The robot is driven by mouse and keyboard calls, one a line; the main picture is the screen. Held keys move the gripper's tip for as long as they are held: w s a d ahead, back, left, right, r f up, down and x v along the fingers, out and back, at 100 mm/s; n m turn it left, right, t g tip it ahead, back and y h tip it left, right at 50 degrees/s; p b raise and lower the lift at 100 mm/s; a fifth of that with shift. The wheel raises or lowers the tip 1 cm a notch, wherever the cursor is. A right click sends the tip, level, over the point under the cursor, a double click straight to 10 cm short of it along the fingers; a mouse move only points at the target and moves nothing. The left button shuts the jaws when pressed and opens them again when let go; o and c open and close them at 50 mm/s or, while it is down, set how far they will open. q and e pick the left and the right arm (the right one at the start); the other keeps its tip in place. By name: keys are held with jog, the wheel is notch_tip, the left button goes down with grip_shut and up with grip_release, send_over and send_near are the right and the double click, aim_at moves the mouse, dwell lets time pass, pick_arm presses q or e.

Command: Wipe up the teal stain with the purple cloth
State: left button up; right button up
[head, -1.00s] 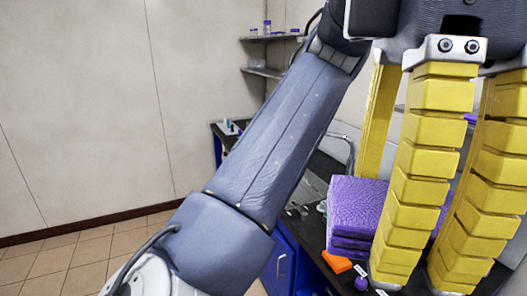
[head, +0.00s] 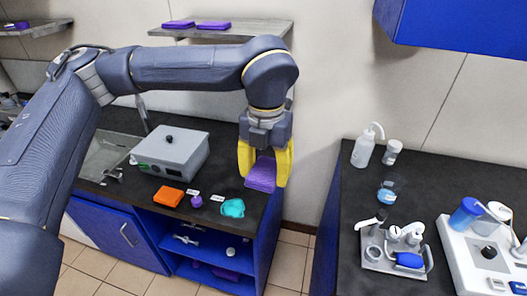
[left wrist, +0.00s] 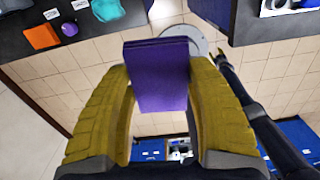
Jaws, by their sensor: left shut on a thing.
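The purple cloth (head: 262,175) is a folded, layered block between the yellow fingers of my left gripper (head: 265,162), which is shut on it. The gripper points down, near the right end of the dark left counter. The cloth also shows between the fingers in the left wrist view (left wrist: 157,75), with tiled floor behind it. The teal stain (head: 232,208) lies on the counter near its front edge, left of the cloth and apart from it. It shows at the top of the left wrist view (left wrist: 107,10). A yellow-tipped dark arm there looks like my right gripper (left wrist: 219,57); its jaws are unclear.
An orange block (head: 168,196) and a purple ball (head: 196,201) lie left of the stain, near small white labels. A grey box (head: 172,152) stands behind them. Right of a floor gap, another counter (head: 350,225) holds bottles and lab equipment.

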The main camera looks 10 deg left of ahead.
aim_at(220, 204)
pick_arm(q)
jog(key=shift+n, duration=0.5)
jog(key=w+a+f, duration=0.2)
jog(key=w+f, duration=0.1)
jog(key=f, duration=0.3)
jog(key=w+a+f, duration=0.3)
jog(key=f, duration=0.3)
jog(key=w+a+f, duration=0.2)
jog(key=w+f, duration=0.1)
jog(key=f, duration=0.3)
jog(key=shift+a+f, duration=0.3)
jog(key=shift+f, duration=3)
jog(key=shift+f, duration=1.1)
jog(key=shift+a, duration=0.1)
jog(key=shift+w+a+r, duration=0.1)
jog(key=shift+a, duration=1.5)
jog(key=shift+w+a+f, duration=0.1)
jog(key=shift+a+f, duration=0.1)
jog(key=shift+a, duration=1.75)
jog(key=shift+w+a+r, duration=0.1)
jog(key=shift+a, duration=1.3)
